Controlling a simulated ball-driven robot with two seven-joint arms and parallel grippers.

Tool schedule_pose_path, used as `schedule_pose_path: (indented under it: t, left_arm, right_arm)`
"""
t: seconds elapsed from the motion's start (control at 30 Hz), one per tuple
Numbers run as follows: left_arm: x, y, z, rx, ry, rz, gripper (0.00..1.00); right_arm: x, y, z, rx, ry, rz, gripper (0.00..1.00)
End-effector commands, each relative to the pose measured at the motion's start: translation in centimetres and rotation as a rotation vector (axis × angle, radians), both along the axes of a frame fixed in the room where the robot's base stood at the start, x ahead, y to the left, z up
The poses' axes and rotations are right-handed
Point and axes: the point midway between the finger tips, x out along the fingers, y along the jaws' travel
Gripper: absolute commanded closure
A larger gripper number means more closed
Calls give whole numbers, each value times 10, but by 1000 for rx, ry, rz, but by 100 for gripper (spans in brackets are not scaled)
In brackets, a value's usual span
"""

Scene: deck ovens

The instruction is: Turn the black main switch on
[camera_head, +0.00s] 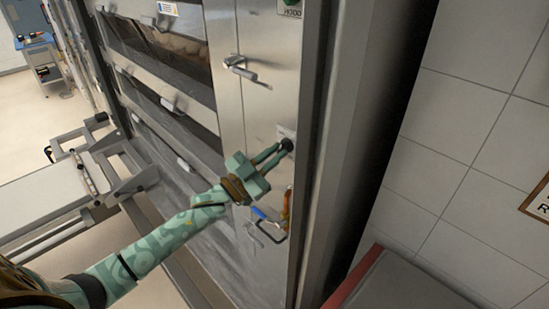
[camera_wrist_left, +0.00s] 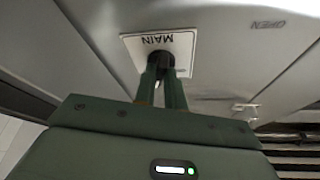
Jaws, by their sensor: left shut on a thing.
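The black main switch (camera_head: 287,144) is a small round knob on the oven's steel side panel. It also shows in the left wrist view (camera_wrist_left: 161,59), on a white plate (camera_wrist_left: 184,42) lettered MAIN. My left gripper (camera_head: 282,148) reaches it from the lower left, and its two fingers are shut on the knob. The fingers (camera_wrist_left: 161,80) cover part of the knob, so I cannot tell which way it is turned. My right gripper is in neither view.
A metal lever handle (camera_head: 239,66) sticks out above the switch. A blue-handled valve (camera_head: 266,217) with a copper-coloured fitting sits just below my gripper. A tiled wall (camera_head: 455,115) and a red-edged grey surface (camera_head: 400,285) stand on the right. A loader frame (camera_head: 60,190) is on the left.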

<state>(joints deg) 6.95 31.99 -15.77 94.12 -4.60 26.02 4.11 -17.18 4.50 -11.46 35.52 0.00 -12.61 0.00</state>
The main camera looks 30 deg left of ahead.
Motion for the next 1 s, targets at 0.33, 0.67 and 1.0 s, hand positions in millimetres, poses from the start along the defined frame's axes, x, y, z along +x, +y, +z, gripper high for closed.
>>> schedule_pose_path:
  t: [0.33,0.67,1.0]
  left_arm:
    - [1,3,2,260,-91,1,100]
    - [1,4,3,388,-136,1,100]
    - [2,4,3,417,-146,1,100]
  right_arm:
    - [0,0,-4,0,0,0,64]
    - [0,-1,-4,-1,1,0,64]
    - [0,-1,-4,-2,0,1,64]
